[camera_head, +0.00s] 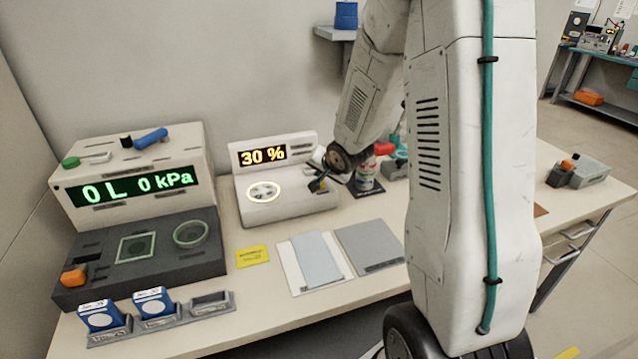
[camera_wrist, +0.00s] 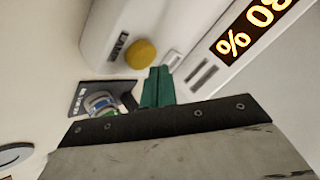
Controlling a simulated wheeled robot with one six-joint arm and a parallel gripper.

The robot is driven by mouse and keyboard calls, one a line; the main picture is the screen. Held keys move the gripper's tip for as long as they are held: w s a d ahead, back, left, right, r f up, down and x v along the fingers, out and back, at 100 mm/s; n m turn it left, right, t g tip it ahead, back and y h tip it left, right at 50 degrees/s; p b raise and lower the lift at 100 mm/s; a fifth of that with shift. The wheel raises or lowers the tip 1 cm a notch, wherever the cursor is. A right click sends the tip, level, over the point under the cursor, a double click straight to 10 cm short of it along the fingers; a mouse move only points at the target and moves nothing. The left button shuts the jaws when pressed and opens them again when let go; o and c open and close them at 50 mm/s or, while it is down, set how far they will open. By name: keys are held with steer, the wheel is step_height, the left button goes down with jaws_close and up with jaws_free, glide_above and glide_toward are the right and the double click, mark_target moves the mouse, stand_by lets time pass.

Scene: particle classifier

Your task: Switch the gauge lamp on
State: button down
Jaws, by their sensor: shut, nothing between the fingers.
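A white device (camera_head: 288,205) with an orange "30 %" display (camera_head: 262,155) stands at the back of the bench. A bright ring (camera_head: 263,192) glows on its top. I cannot tell for sure which part is the gauge lamp. My gripper (camera_head: 318,185) is over the device's right end; its green fingers (camera_wrist: 157,86) are shut and empty. In the wrist view a round yellow knob (camera_wrist: 140,53) on a white body is just left of the fingertips; I cannot tell if they touch. Part of the display (camera_wrist: 250,28) shows there, turned over.
A left unit (camera_head: 135,178) shows "0 L 0 kPa" in green. Blue-and-white boxes (camera_head: 101,315) stand in grey holders in front of it. Grey plates (camera_head: 368,245) and a yellow card (camera_head: 252,256) lie mid-bench.

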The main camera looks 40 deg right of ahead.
steer(key=shift+r, duration=2.5)
steer(key=shift+f, duration=0.1)
steer(key=s+n+g+h, duration=0.2)
steer(key=s+n+g, duration=0.3)
steer(key=s, duration=0.8)
steer(key=s+a+r+n+g+y, duration=0.1)
steer(key=s+a+r+n, duration=0.2)
steer(key=s+a+r, duration=0.3)
steer(key=s+a+r+n+g+y, duration=0.1)
steer(key=s+a+r+n+y, duration=0.1)
steer(key=s+a+r, duration=0.5)
steer(key=s+a+n, duration=0.1)
steer(key=s+a, duration=0.4)
steer(key=s, duration=0.2)
steer(key=shift+s+a+r+g+y, duration=0.15)
steer(key=shift+s+a+g+y, duration=0.15)
steer(key=shift+s+a, duration=0.1)
